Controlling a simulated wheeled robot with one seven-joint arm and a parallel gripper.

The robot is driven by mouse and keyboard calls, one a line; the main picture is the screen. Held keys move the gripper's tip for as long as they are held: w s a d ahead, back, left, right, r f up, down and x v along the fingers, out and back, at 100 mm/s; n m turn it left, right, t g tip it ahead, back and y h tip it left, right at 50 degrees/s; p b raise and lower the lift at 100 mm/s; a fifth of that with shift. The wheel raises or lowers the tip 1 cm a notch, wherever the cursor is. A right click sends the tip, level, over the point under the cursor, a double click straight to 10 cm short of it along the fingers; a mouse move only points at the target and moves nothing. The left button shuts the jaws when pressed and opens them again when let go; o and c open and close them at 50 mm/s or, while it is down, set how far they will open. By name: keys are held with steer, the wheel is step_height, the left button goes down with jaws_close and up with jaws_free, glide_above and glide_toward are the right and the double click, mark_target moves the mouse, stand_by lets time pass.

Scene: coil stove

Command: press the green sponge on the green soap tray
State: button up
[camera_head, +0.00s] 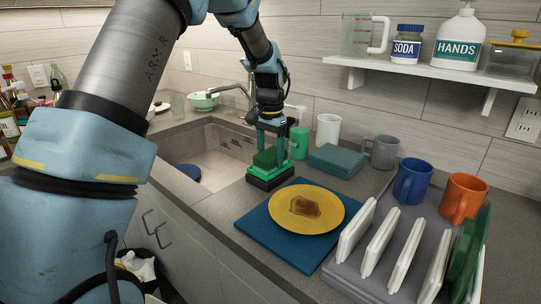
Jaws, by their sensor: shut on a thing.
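The green sponge (266,159) is a dark green block between the fingers of my gripper (271,146), right of the sink. My gripper points down and is shut on the sponge. The soap tray (269,173) is directly below, with a brighter green upper part over a black base on the counter. The sponge appears to be at the tray's top; whether it is pressed down or only just touching cannot be told.
The sink (215,150) is left of the tray. A green soap bottle (299,140), white cup (328,130) and folded teal cloths (336,160) stand behind right. A yellow plate with a brown stain (283,222) lies on a blue mat (255,235) in front. A dish rack (345,270) with mugs is right.

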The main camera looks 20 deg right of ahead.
mark_target(270, 153)
steer(key=shift+r+p, duration=2.7)
steer(key=shift+r, duration=0.85)
steer(key=shift+a+f, duration=0.1)
